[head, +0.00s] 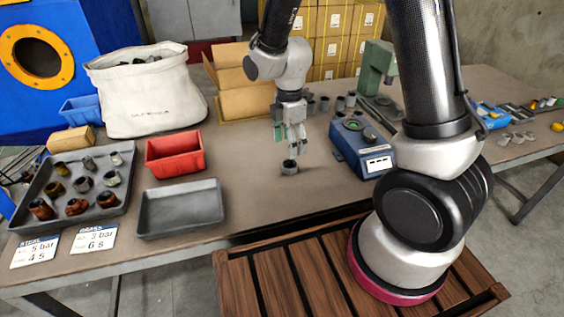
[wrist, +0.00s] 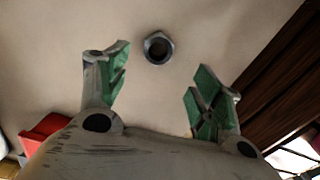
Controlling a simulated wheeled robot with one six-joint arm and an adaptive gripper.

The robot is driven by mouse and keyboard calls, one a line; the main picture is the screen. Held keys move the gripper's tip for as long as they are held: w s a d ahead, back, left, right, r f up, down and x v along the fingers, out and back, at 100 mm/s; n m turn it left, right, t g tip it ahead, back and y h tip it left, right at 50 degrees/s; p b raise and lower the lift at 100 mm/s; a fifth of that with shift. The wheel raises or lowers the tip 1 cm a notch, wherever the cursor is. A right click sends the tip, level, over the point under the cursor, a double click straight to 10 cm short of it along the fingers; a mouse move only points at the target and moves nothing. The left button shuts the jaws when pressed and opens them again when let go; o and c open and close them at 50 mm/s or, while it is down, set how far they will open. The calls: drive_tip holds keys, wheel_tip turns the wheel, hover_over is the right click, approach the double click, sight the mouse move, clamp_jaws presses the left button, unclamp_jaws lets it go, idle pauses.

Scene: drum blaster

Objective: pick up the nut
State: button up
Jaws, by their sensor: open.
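A single grey metal nut (head: 289,168) lies flat on the table, to the right of the empty grey tray. In the wrist view the nut (wrist: 158,47) shows as a hexagon with a dark round hole, between and a little beyond the fingers. My gripper (head: 291,143) points down just above the nut in the head view, apart from it. Its two green-padded fingers (wrist: 163,88) are spread wide, with nothing between them.
An empty grey tray (head: 180,222) and a red bin (head: 175,168) stand to the left. A dark tray (head: 45,208) at far left holds several rusty and grey parts. A blue device (head: 345,155) stands close on the right. The table around the nut is clear.

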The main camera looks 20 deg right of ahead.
sight(289, 161)
drive_tip(key=shift+n, duration=0.7)
drive_tip(key=f, duration=0.7)
drive_tip(key=shift+w+d+f, duration=0.15)
drive_tip(key=shift+d+f, duration=0.05)
drive_tip(key=shift+f, duration=0.2)
drive_tip(key=c, duration=1.2)
drive_tip(key=shift+c, duration=0.2)
